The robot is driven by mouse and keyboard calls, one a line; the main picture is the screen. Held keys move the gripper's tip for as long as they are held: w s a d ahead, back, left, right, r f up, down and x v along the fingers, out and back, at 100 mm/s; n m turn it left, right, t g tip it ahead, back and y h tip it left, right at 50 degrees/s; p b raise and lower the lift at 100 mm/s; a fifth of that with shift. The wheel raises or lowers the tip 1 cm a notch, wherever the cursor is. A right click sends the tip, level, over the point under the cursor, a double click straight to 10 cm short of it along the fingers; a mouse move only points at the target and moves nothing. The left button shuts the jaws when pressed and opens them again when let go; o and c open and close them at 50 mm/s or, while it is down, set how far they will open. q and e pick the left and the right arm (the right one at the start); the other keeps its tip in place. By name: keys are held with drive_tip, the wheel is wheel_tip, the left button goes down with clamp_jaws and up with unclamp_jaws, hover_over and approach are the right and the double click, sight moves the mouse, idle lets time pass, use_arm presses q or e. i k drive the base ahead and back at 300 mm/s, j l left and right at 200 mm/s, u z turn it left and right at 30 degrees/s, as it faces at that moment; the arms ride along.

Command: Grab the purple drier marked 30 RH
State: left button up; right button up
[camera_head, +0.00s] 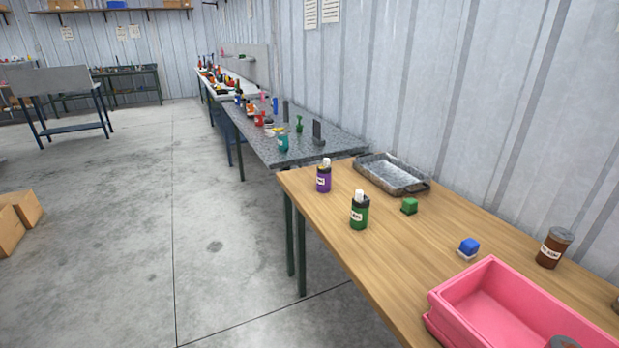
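A purple can-shaped drier (323,180) stands upright on the wooden table (420,240), near its far left corner. It has a small white label with dark marks too small to read, and a white piece sticks up from its top. A similar green can (359,212) with a white label stands nearer, just right of it.
A metal tray (427,186) lies behind the cans against the wall. A grey table (335,146) with small items adjoins beyond. Open floor lies left.

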sight(324, 173)
drive_tip(key=i+j+z, duration=0.85)
drive_tip(key=j, duration=0.2)
drive_tip(key=i+j+z, duration=0.15)
drive_tip(key=j+z, duration=0.3)
drive_tip(key=j, duration=0.2)
drive_tip(key=i+j+z, duration=0.1)
drive_tip(key=j+z, duration=0.3)
drive_tip(key=j, duration=0.3)
drive_tip(key=j+z, duration=0.45)
drive_tip(key=j, duration=0.35)
drive_tip(key=k+j+z, duration=0.1)
drive_tip(key=j+z, duration=0.35)
drive_tip(key=j, duration=0.3)
